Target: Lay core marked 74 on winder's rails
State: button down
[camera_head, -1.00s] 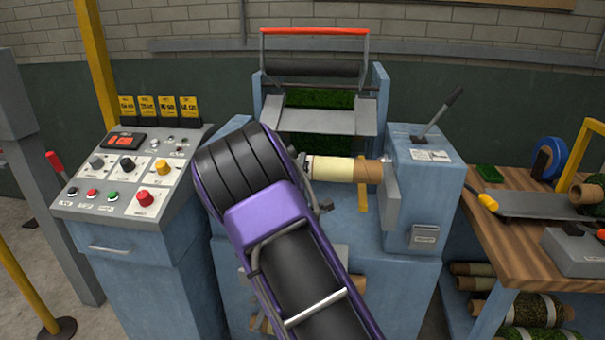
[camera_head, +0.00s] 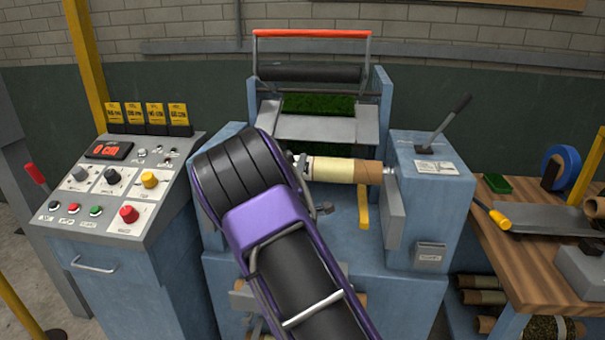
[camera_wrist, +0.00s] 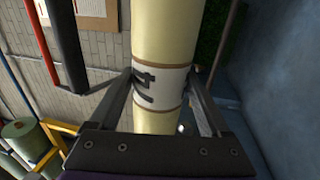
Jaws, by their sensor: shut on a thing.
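The core (camera_head: 335,170) is a cream tube with a brown right end, held level across the gap in the blue winder (camera_head: 425,210). In the wrist view the core (camera_wrist: 160,35) has a white label with dark sideways marks; a 4 shows and the rest is partly hidden. My gripper (camera_head: 312,170) is shut on the core at its label. Both fingers show on either side of it in the wrist view (camera_wrist: 160,88). The core's right end is close to the right housing; I cannot tell whether it touches the rails. My arm hides its left end.
A control panel (camera_head: 120,185) stands at the left. A wooden bench (camera_head: 530,265) with a yellow-handled tool (camera_head: 493,216) and blue tape roll (camera_head: 561,168) stands at the right. More rolls (camera_head: 485,297) lie below. A lever (camera_head: 445,122) rises from the right housing.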

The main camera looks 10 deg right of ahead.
notch_tip(320, 180, down, 6)
jog(key=b, duration=0.5)
jog(key=shift+f, duration=0.1)
grip_release()
jog(key=shift+f, duration=0.1)
jog(key=shift+s, duration=0.1)
